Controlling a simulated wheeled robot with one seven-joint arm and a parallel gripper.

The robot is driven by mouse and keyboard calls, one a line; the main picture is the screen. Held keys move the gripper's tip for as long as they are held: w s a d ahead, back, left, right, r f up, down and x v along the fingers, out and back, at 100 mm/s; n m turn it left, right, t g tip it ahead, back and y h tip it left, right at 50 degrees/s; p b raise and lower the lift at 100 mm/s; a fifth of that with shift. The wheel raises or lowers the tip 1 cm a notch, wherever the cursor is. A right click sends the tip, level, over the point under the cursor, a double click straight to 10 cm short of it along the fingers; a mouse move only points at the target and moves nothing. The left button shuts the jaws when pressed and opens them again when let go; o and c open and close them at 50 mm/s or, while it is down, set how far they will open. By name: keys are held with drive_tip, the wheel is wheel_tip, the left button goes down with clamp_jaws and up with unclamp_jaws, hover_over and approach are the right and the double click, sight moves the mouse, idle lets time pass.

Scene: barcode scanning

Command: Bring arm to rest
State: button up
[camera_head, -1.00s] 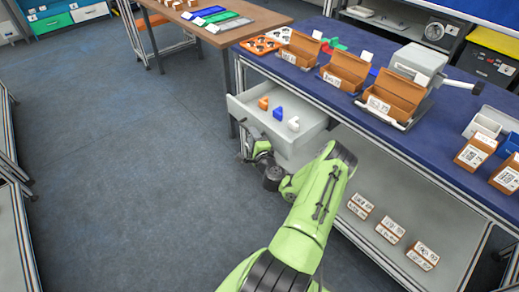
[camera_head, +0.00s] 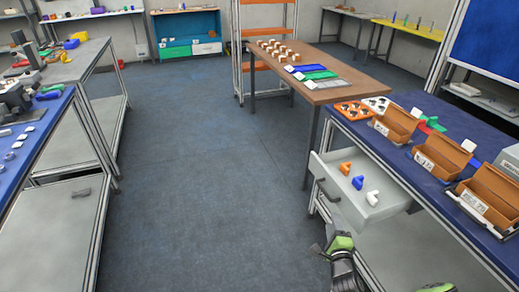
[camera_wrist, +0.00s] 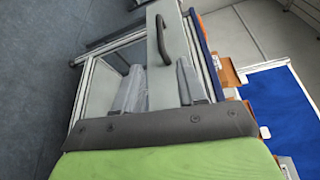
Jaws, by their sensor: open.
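My gripper (camera_wrist: 160,88) shows in the wrist view as two grey fingers spread apart, with nothing between them. It is open and empty. In the head view only a small part of my arm shows at the bottom, below the drawer, and the fingers cannot be made out there. The grey drawer (camera_head: 331,203) under the blue workbench stands pulled out. It holds an orange piece (camera_head: 346,168), a blue piece (camera_head: 358,183) and a white piece (camera_head: 372,198). The drawer front with its dark handle (camera_wrist: 171,42) lies beyond the fingers in the wrist view, apart from them.
The blue workbench (camera_head: 440,190) carries several open brown boxes (camera_head: 438,156). A brown table (camera_head: 340,85) with coloured trays stands behind. The floor (camera_head: 210,170) between is clear.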

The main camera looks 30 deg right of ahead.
drive_tip(key=w+a+r+n+t+y+p, duration=0.1)
drive_tip(key=w+a+r+n+t+y, duration=0.2)
drive_tip(key=w+a+r+n+y, duration=0.35)
drive_tip(key=w+a+r+n+g+y+p, duration=0.15)
drive_tip(key=a+r+n+g+y, duration=0.35)
drive_tip(key=a+n, duration=0.5)
drive_tip(key=w+a+r+n+g+y+p, duration=0.15)
drive_tip(key=a+r+n+g+y, duration=0.3)
drive_tip(key=a+n, duration=0.6)
drive_tip(key=s+a+r+g+h+p, duration=0.1)
drive_tip(key=s+a+r+h+p, duration=0.1)
drive_tip(key=s+r, duration=0.7)
drive_tip(key=s+a+r+g+h+p, duration=0.1)
drive_tip(key=s+a+r+h, duration=0.3)
drive_tip(key=s+r, duration=0.6)
drive_tip(key=shift+s+a+r+p, duration=0.2)
drive_tip(key=shift+s+a+p, duration=0.25)
drive_tip(key=shift+a+p, duration=0.2)
